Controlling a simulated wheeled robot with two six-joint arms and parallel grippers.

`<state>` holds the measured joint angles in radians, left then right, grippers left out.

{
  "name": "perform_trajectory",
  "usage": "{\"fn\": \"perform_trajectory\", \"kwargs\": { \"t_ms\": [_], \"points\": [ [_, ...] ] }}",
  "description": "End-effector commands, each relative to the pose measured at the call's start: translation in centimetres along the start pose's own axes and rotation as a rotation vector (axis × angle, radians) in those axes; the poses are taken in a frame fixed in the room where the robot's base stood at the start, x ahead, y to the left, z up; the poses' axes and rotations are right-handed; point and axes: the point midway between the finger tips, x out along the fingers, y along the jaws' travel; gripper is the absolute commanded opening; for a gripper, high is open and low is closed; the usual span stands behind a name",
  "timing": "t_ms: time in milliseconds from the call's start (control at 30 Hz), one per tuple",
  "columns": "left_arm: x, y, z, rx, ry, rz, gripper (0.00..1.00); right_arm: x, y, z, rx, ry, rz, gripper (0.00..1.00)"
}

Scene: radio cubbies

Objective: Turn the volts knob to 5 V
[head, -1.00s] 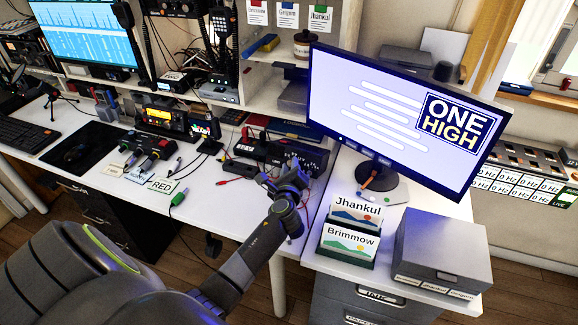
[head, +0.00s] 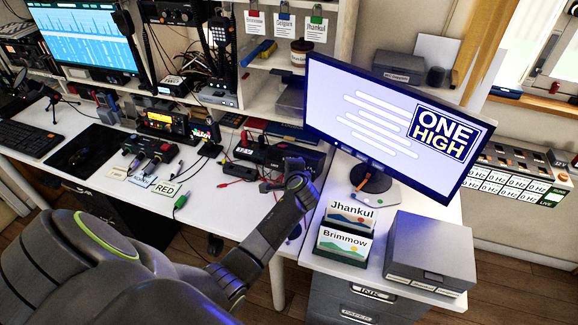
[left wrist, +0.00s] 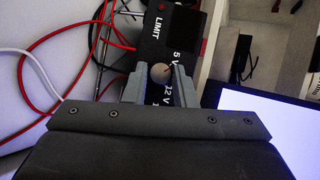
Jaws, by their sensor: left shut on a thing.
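The power supply is a black box (left wrist: 168,30) in the left wrist view, printed LIMIT, 5 V and 12 V, with a dark display. Its small round grey knob (left wrist: 161,72) sits beside the 5 V and 12 V labels. A short dark mark shows on the knob, too small to read surely. My left gripper (left wrist: 160,82) is shut on the knob, one finger on each side. In the head view the left gripper (head: 264,186) is in front of the power supply (head: 270,152), and the arm hides part of its front. My right gripper is not in view.
Red leads (left wrist: 58,38) and a white cable lie beside the supply. A large monitor (head: 390,120) stands to its right, with a card holder (head: 345,243) and a grey box (head: 428,252) nearby. A radio (head: 178,122) and label cards stand to the left.

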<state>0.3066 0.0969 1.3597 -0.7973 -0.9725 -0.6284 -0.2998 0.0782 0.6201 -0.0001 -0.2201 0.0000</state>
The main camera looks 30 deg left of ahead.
Motion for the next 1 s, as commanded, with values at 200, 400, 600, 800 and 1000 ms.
{"fn": "perform_trajectory", "kwargs": {
  "t_ms": [200, 400, 600, 800, 1000],
  "points": [
    [-0.06, -0.17, 0.01, -0.086, -0.005, 0.051, 0.02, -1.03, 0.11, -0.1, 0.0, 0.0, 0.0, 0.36],
    [-0.01, -0.06, 0.0, -0.124, -0.007, 0.074, 0.02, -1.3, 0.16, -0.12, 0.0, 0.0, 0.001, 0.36],
    [0.02, 0.0, 0.0, -0.135, -0.008, 0.08, 0.01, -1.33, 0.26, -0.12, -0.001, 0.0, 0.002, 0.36],
    [0.03, 0.01, 0.0, -0.135, -0.008, 0.08, 0.02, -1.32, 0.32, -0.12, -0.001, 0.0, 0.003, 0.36],
    [0.02, -0.02, 0.0, -0.134, -0.007, 0.079, 0.41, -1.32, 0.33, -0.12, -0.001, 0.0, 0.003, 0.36]
  ]
}}
